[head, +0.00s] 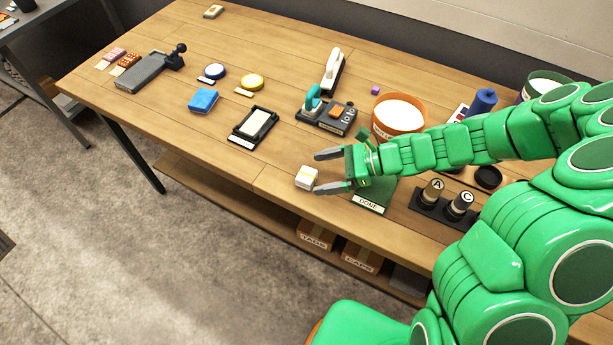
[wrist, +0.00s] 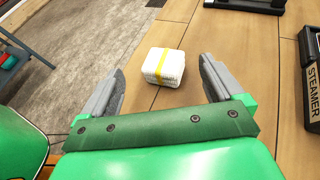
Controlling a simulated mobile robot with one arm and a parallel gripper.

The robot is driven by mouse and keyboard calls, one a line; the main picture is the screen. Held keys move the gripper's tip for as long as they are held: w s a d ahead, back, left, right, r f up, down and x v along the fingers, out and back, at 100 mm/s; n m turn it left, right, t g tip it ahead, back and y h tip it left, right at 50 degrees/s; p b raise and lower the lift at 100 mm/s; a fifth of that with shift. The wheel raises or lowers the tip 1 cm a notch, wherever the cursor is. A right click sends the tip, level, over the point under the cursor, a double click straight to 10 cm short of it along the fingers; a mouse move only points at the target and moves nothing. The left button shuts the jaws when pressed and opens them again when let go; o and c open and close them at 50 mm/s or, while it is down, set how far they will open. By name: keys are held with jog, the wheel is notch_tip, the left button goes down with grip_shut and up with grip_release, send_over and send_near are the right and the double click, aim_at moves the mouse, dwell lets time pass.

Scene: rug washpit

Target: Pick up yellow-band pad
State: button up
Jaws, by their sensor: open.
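The yellow-band pad is a small white stack with a yellow band around it. In the head view the pad (head: 307,177) sits on the wooden table near its front edge. My gripper (head: 322,171) is open, with one finger on the far side of the pad and the other on the near side. In the wrist view the pad (wrist: 164,67) lies ahead of my open gripper (wrist: 160,80), between the lines of the two grey fingers and touching neither. Nothing is held.
A green mat labelled DONE (head: 368,200) lies right of the pad, partly under my arm. A black framed tray (head: 253,126) and a dark STEAMER base (head: 330,121) stand behind. An orange bucket (head: 400,118) stands at back right.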

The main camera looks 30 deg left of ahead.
aim_at(307, 174)
jog(key=shift+x, duration=2.55)
jog(key=shift+w, duration=0.1)
jog(key=c, duration=1)
